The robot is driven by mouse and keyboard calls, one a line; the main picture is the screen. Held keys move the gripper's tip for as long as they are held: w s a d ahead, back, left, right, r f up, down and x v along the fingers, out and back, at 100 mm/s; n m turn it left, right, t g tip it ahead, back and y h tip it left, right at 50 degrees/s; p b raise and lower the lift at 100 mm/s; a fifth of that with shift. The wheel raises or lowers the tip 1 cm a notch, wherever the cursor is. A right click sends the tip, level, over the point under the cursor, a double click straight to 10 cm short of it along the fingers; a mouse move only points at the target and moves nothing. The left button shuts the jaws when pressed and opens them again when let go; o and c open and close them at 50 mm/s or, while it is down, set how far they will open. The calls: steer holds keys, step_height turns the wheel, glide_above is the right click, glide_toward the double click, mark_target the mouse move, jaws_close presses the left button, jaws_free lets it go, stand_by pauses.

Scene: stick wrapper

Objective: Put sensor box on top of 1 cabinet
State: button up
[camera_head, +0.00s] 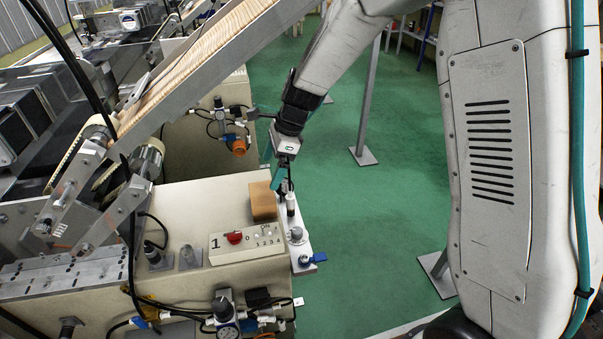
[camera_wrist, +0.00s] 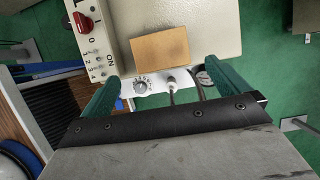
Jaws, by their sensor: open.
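A plain brown box (camera_head: 263,202), which looks like the sensor box, lies flat on the cream top of the cabinet (camera_head: 190,204) by the control panel marked 1. In the wrist view the brown box (camera_wrist: 158,48) lies ahead of the fingertips, near the cabinet's edge. My gripper (camera_head: 281,178) is open and empty, with teal fingers, just above and to the right of the box in the head view. In the wrist view my gripper (camera_wrist: 161,74) has its fingers spread apart, with nothing held between them. I cannot tell the exact height gap.
The panel (camera_head: 245,243) has a red switch (camera_head: 234,237). A metal plate with a knob (camera_head: 296,233) and a white-topped upright fitting (camera_head: 290,204) stands close beside the box. A sloping conveyor beam (camera_head: 200,70) passes at upper left.

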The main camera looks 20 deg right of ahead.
steer(key=s+d+r+n+h, duration=0.1)
steer(key=s+d+r+n, duration=0.3)
steer(key=s+r, duration=0.3)
steer(key=s+d+r+n, duration=0.4)
steer(key=s+r+n, duration=0.1)
steer(key=s+r, duration=0.2)
steer(key=s+d+r+n+h, duration=0.1)
steer(key=s+d+n, duration=0.2)
steer(key=s, duration=0.3)
steer(key=s+d+r+n+h, duration=0.1)
steer(key=s+d+n, duration=0.2)
steer(key=s, duration=0.4)
steer(key=s+d+r+n+t+h, duration=0.1)
steer(key=s+d+n, duration=0.1)
steer(key=s, duration=0.4)
steer(key=shift+s+d+n, duration=0.2)
steer(key=shift+d+n, duration=0.2)
steer(key=shift+n, duration=0.3)
